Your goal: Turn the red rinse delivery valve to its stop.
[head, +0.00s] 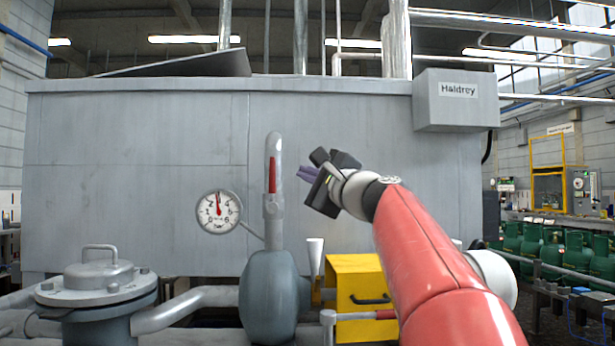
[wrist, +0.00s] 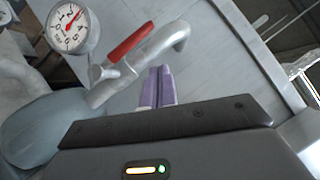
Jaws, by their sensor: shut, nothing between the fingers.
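The red valve lever (head: 271,172) stands upright along the grey delivery pipe (head: 274,145), above the rounded grey vessel (head: 268,298). In the wrist view the red lever (wrist: 131,42) lies in line with the pipe (wrist: 160,48), left of and beyond my fingers. My gripper (head: 306,174) is to the right of the lever at about its height, apart from it in the picture. Its purple fingers (wrist: 157,87) are together with nothing between them. A second red handle (head: 386,314) is low by the yellow box, partly behind my arm.
A round pressure gauge (head: 219,212) is left of the pipe; it also shows in the wrist view (wrist: 72,29). The grey tank wall (head: 130,200) stands behind. A yellow box (head: 358,281) and a white funnel (head: 315,255) are below my gripper. A flanged filter pot (head: 97,283) is at left.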

